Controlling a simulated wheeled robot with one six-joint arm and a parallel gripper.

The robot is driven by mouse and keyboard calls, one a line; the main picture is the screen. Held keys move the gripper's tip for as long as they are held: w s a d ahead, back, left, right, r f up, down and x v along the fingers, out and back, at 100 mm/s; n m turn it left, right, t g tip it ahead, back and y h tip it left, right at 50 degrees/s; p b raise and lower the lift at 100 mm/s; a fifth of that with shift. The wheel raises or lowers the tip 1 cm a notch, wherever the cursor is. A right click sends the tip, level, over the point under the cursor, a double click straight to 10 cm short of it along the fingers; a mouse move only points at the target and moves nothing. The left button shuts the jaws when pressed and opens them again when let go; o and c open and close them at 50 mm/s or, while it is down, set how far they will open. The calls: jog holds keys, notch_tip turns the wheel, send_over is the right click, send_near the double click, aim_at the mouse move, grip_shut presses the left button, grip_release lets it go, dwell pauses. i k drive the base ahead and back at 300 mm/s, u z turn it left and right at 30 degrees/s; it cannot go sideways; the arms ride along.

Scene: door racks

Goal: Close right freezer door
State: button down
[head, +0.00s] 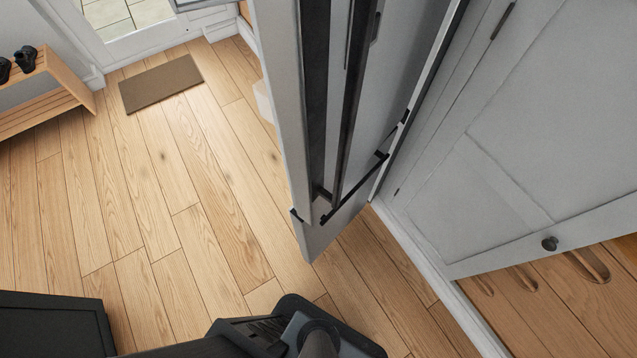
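A tall grey appliance panel (278,95) with long dark upright bars (316,90) stands in the upper middle of the head view. It appears to be the freezer front, seen steeply from above. My gripper is not in view; only dark parts of my own body show at the bottom edge.
A grey cabinet door (530,130) with a round black knob (549,243) fills the right side. A brown mat (161,83) and a wooden shoe bench (45,95) lie at the upper left. The wooden floor (170,200) left of the appliance is mostly clear.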

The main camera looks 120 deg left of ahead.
aim_at(313, 241)
jog(key=u, duration=3.55)
jog(key=k, duration=1.15)
jog(key=u, duration=0.7)
jog(key=i, duration=1.15)
jog(key=z, duration=0.6)
